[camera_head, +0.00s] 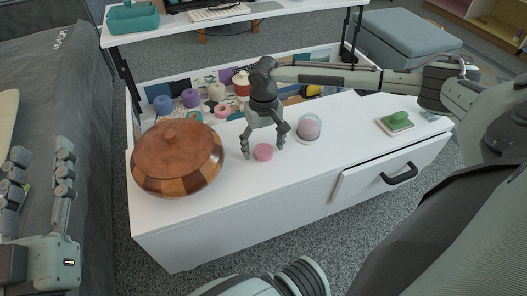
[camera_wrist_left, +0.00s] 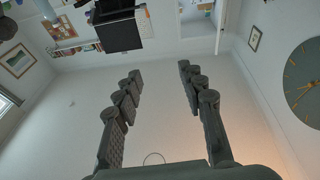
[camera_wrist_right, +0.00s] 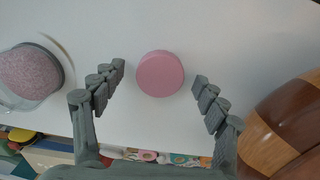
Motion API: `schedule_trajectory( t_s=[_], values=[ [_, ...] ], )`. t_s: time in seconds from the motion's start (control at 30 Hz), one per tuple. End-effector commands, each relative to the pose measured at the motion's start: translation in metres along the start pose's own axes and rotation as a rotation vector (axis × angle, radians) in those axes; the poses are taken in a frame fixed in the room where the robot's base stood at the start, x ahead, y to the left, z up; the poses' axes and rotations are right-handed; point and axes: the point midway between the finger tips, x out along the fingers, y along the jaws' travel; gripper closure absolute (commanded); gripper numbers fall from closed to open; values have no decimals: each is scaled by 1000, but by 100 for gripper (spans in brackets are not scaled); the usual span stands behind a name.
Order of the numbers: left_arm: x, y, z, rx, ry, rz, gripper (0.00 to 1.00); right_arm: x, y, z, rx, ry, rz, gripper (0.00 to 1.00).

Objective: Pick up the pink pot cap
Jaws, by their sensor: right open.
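The pink pot cap (camera_head: 263,152) is a small round pink disc lying flat on the white cabinet top. My right gripper (camera_head: 264,152) is above it, pointing down, with its fingers spread to either side. In the right wrist view the cap (camera_wrist_right: 160,73) lies between and slightly beyond the open fingertips (camera_wrist_right: 158,75), with a gap on each side. My left gripper (camera_head: 38,170) is at the far left of the head view, pointing up, away from the cabinet. In the left wrist view its fingers (camera_wrist_left: 160,70) are apart with nothing between them.
A large wooden lidded pot (camera_head: 178,158) stands left of the cap. A glass jar with pink contents (camera_head: 309,127) stands to its right. A green item on a small tray (camera_head: 396,122) lies further right. Several yarn spools (camera_head: 190,98) line the back. The front top is clear.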

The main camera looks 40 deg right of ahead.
Motion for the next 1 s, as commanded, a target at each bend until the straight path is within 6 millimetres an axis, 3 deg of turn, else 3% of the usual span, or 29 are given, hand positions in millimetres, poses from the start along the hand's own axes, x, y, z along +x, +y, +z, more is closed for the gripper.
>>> schedule_trajectory(
  t_s=[0.1,0.4,0.87,1.0],
  values=[
    [0,0,0,0,-1,0,60,0,0,0,0,0,0,29],
    [0,0,0,0,-1,0,60,0,0,0,0,-1,0,66],
    [0,-1,2,2,-14,-1,60,-4,0,0,0,0,0,66],
    [-1,-7,18,16,-92,-12,60,-14,0,0,1,1,-1,66]
  ],
)
